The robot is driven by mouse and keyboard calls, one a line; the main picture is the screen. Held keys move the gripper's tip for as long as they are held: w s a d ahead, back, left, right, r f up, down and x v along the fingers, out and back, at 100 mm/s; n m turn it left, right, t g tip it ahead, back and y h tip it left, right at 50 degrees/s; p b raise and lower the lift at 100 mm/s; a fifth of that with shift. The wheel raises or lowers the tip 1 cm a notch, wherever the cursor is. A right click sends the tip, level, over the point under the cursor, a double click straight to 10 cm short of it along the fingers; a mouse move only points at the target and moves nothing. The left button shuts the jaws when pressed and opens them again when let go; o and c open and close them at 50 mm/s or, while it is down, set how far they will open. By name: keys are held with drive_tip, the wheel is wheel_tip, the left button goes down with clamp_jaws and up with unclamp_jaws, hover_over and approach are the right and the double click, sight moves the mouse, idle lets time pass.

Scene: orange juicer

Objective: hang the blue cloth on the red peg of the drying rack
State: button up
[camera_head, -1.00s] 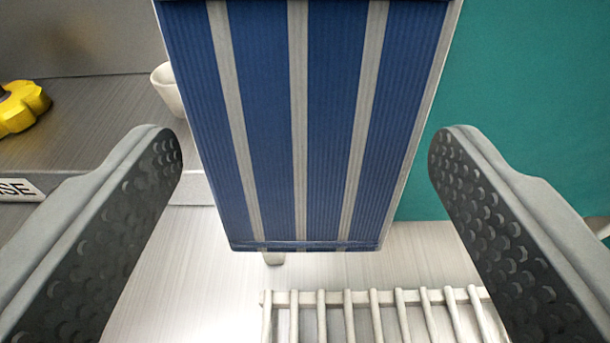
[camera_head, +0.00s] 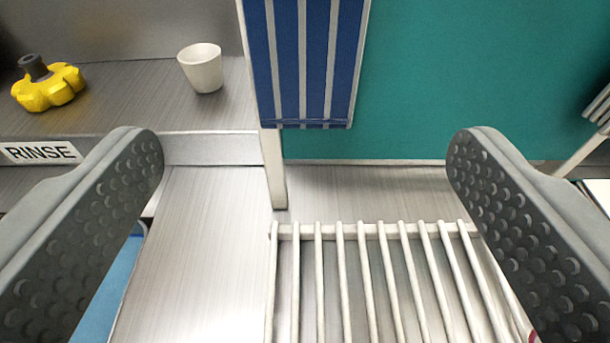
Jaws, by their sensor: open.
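The blue cloth (camera_head: 312,65) has pale vertical stripes and hangs at the top centre, in front of a teal panel. Its upper end is out of the frame, so what it hangs from is hidden. My gripper (camera_head: 305,155) is open and empty, with one dark, dimpled finger on each side of the picture. The cloth's lower edge lies between and beyond the fingertips, and neither finger touches it. A white slatted rack (camera_head: 363,232) stands at the bottom centre. I cannot tell whether it is the drying rack, and no red peg shows clearly.
A white cup (camera_head: 201,70) and a yellow knob-like part (camera_head: 50,88) stand on the metal ledge at the left. A "RINSE" label (camera_head: 42,152) is on the ledge's front. A white post (camera_head: 273,168) stands below the cloth. The metal surface left of the rack is clear.

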drive_tip(key=s+r+t, duration=0.1)
drive_tip(key=s+r, duration=0.1)
drive_tip(key=s, duration=2.6)
drive_tip(key=s+f, duration=0.3)
drive_tip(key=s, duration=0.5)
drive_tip(key=s+f, duration=0.2)
drive_tip(key=s, duration=0.6)
drive_tip(key=shift+s+f+t, duration=0.25)
drive_tip(key=shift+f+t, duration=0.15)
